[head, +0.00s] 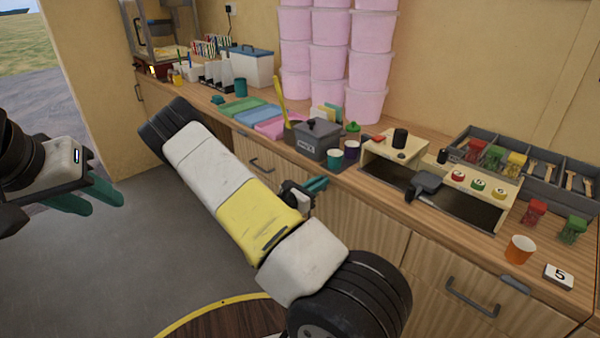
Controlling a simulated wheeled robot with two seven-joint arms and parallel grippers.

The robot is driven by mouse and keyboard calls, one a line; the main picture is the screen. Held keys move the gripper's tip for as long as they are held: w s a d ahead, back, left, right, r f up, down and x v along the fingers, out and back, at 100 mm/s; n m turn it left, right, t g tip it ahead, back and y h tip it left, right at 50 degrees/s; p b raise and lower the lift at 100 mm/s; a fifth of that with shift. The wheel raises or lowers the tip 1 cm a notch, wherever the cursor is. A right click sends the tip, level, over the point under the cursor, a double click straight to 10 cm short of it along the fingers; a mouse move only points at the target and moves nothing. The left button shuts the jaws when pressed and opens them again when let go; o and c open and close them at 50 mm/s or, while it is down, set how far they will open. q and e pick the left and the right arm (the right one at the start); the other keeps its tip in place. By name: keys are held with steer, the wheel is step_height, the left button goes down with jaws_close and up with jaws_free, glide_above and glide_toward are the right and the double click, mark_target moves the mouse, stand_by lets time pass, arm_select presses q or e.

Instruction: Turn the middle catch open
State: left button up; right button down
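A beige box with a dark open front stands on the counter at right in the head view. Three round catches sit in a row on its sloped top: a red one (458,176), a middle green one (478,185) and a yellow one (498,193). Their turned positions are too small to tell. My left gripper (98,198) is at the far left, away from the counter, with its teal fingers apart and empty. My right gripper (316,185) is near the counter's front edge, left of the box and apart from the catches. Its finger gap is unclear, and my arm partly hides it.
A dark grey scoop-like piece (428,182) stands at the box's front. A grey lidded bin (318,139), teal cup (335,160) and purple cup (352,149) stand left of it. An orange cup (519,249) and number card (559,277) lie right. Pink tubs (329,60) stand behind.

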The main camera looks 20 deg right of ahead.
steer(key=shift+n, duration=0.5)
steer(key=n, duration=1.6)
steer(key=shift+s+n, duration=0.1)
steer(key=shift+n, duration=0.6)
steer(key=c, duration=1.5)
jaws_free()
steer(key=shift+r, duration=0.1)
